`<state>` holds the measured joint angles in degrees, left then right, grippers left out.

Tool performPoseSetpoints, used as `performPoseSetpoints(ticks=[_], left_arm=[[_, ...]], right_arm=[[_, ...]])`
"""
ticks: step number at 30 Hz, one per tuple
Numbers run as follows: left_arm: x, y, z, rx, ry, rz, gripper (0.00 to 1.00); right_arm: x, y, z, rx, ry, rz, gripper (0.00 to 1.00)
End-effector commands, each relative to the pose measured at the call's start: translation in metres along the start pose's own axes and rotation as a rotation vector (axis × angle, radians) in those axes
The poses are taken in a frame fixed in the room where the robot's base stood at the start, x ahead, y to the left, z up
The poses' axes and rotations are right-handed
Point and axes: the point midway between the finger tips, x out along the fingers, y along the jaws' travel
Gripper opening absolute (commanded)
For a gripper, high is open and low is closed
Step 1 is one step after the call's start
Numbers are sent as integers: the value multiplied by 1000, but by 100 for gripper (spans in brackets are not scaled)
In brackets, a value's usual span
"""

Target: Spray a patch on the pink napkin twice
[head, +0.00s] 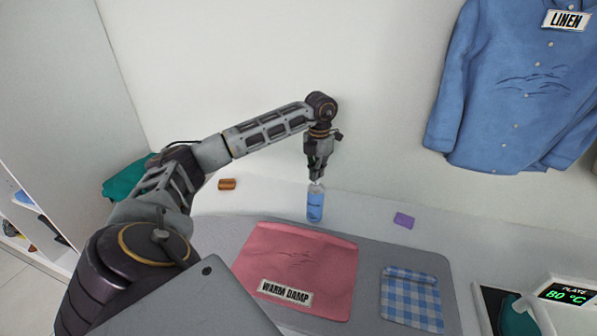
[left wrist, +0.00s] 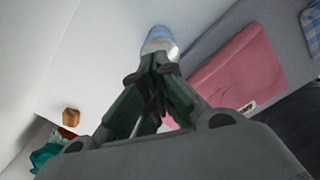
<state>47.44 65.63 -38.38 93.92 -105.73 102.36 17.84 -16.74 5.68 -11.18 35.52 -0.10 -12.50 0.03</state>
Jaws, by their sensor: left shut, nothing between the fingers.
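The pink napkin (head: 300,268) lies flat on the grey mat, with crease lines near its middle and a "WARM DAMP" label on its front edge. It also shows at the right of the left wrist view (left wrist: 236,68). A clear and blue spray bottle (head: 315,205) stands upright behind the napkin, near the mat's back edge. My left gripper (head: 317,178) points down right above the bottle's top, its fingers together with nothing between them. In the left wrist view the bottle (left wrist: 159,40) shows just beyond the fingertips (left wrist: 155,66). Whether they touch it is unclear. My right gripper is not in view.
A blue checked cloth (head: 412,298) lies on the grey mat (head: 372,280). A purple block (head: 404,220) and a brown spool-like item (head: 227,184) lie on the white surface. A blue shirt tagged "LINEN" (head: 510,90) hangs at right. A device reading 80 °C (head: 565,295) stands front right.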

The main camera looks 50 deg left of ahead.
Motion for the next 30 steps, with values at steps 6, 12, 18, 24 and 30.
performPoseSetpoints(ticks=[6, 12, 18, 24, 30], left_arm=[[-10, 0, 0, 0, 0, 0, 0], [-12, 0, 0, 0, 0, 0, 0], [-12, 0, 0, 0, 0, 0, 0], [-12, 0, 0, 0, -1, 0, 0], [-10, 0, 0, 0, -1, 0, 0]], right_arm=[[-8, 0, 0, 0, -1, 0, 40], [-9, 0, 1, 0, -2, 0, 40], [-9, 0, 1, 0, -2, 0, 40], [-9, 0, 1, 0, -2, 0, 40], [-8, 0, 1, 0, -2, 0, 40]])
